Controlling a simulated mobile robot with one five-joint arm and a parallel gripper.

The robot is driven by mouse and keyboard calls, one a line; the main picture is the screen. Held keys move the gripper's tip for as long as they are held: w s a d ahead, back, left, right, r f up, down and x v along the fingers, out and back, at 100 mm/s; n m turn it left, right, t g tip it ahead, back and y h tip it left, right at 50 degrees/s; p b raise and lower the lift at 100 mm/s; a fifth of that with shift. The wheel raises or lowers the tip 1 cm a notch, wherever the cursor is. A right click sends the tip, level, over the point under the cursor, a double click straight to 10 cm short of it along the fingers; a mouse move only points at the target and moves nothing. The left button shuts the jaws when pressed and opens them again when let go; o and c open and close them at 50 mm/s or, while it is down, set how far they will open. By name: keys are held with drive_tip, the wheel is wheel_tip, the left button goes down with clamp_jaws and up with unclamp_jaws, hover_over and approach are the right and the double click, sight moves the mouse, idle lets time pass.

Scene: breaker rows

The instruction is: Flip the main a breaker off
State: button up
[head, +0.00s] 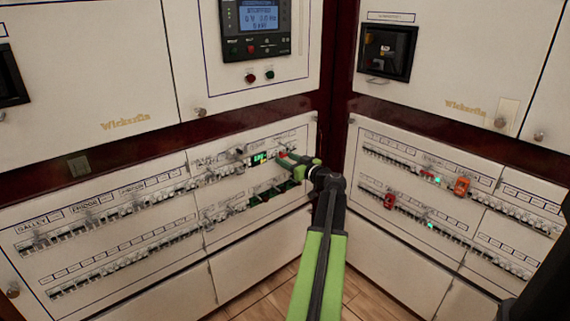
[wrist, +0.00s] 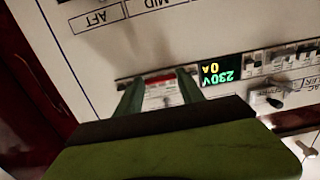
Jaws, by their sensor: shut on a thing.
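My gripper (head: 292,157) reaches the upper breaker row of the left panel, just right of a lit green meter (head: 259,158). In the wrist view, my gripper's two green fingers (wrist: 160,90) stand on either side of a white breaker with a red part (wrist: 160,93) and are shut on it. My gripper hides part of this breaker, and its lever position cannot be told. Its name label is not readable, so I cannot confirm it is main a. The meter in the wrist view (wrist: 220,72) appears upside down and reads 230V, 0A.
More breakers (wrist: 285,57) lie beside the meter. A black knob (wrist: 268,98) is close by. The right panel (head: 400,245) meets the left one at a corner near my arm and carries an orange device (head: 461,187). Wooden floor (head: 262,289) shows below.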

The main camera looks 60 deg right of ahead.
drive_tip(key=shift+w+a, duration=0.15)
drive_tip(key=shift+a, duration=0.05)
drive_tip(key=o, duration=1.4)
drive_tip(key=shift+c, duration=0.2)
drive_tip(key=shift+d, duration=0.1)
drive_tip(key=v, duration=1.7)
drive_tip(key=shift+s+p, duration=0.3)
drive_tip(key=shift+p, duration=0.1)
drive_tip(key=shift+d, duration=0.1)
